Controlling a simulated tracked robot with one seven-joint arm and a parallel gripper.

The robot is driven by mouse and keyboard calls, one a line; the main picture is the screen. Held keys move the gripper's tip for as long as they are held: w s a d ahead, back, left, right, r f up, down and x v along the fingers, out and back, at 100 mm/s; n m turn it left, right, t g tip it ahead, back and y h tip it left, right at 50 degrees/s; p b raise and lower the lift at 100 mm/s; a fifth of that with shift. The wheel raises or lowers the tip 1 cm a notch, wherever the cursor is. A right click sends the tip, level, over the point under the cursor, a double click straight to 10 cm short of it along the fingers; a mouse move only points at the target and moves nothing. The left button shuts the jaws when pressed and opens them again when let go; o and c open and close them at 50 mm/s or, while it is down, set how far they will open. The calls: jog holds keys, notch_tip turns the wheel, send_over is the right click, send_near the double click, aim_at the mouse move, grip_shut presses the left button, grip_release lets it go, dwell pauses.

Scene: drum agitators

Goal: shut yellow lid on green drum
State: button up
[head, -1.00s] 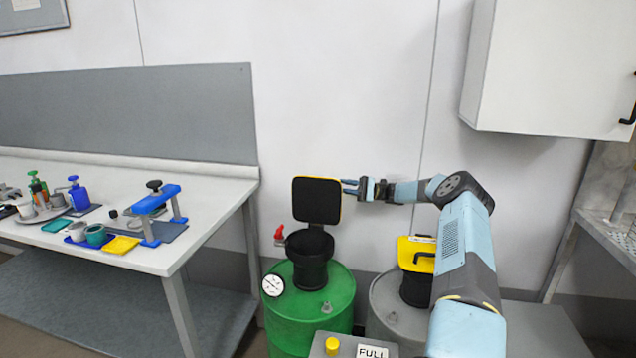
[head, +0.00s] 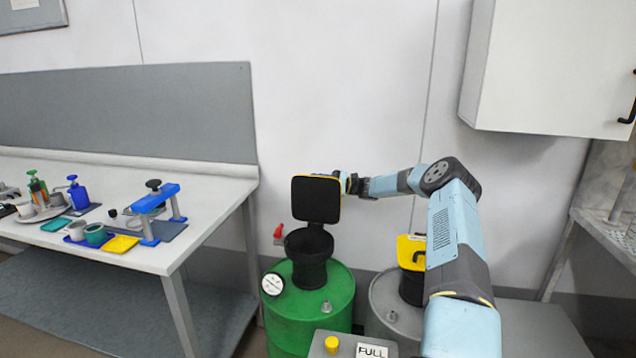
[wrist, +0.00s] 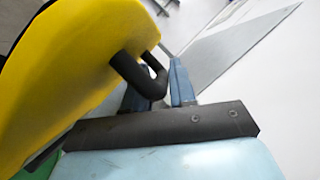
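The green drum (head: 335,305) stands at the lower centre of the head view, with a black funnel neck (head: 310,270) on top. Its lid (head: 316,199) stands upright, open, its black inner face toward the head camera and a yellow rim at the edge. My gripper (head: 345,182) is at the lid's upper right edge, partly hidden behind it. In the wrist view the yellow outer face (wrist: 75,75) and its black handle (wrist: 140,75) are close. My gripper's blue fingers (wrist: 160,85) are apart, with the handle beside or between them; I cannot tell if they touch it.
A grey drum (head: 390,310) with a yellow lid (head: 410,250) stands right of the green drum. A grey box with a yellow button (head: 332,344) and a FULL sign (head: 372,351) is in front. A bench (head: 150,258) with tools is at left; a wall cabinet (head: 545,65) hangs upper right.

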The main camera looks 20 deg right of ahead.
grip_shut()
